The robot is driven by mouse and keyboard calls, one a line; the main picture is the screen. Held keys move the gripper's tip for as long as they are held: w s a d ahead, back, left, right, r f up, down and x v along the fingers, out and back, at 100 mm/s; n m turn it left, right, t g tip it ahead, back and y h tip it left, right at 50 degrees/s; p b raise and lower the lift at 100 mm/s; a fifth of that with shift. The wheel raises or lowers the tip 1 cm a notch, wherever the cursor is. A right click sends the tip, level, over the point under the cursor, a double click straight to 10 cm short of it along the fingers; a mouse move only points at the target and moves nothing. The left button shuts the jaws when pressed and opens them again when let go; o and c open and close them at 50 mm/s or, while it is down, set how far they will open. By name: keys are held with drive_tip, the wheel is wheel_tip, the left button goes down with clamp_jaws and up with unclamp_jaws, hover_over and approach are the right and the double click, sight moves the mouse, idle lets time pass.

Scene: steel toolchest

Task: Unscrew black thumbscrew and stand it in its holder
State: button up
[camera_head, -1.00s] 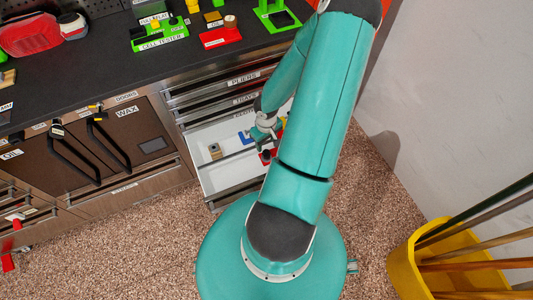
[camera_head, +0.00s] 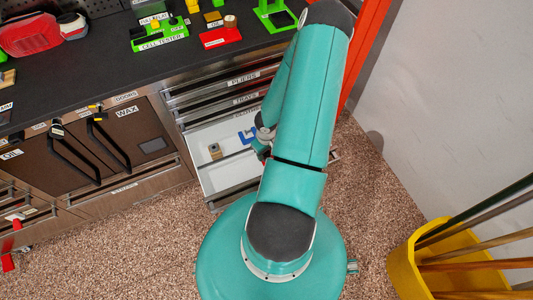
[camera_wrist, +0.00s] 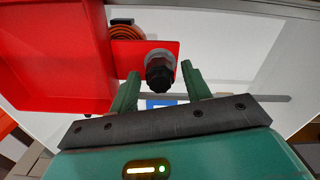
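The black thumbscrew (camera_wrist: 159,72) shows in the wrist view, on a grey round collar (camera_wrist: 160,56) at the end of a red plate (camera_wrist: 126,61). My gripper (camera_wrist: 160,78) is open, with one green finger on each side of the thumbscrew's near end. I cannot tell whether the fingers touch it. In the head view my arm hides the thumbscrew and most of the gripper. I cannot make out which thing is the holder; a blue piece (camera_wrist: 160,103) shows partly behind the gripper, and also in the open drawer in the head view (camera_head: 246,137).
The open white drawer (camera_head: 222,178) holds a small wooden block with a dark top (camera_head: 215,151). A red tray (camera_wrist: 55,50) lies left of the thumbscrew in the wrist view, with a coiled orange thing (camera_wrist: 126,32) behind. A yellow bin (camera_head: 408,265) with poles stands at right.

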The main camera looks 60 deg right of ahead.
clamp_jaws()
drive_tip(key=n, duration=0.6)
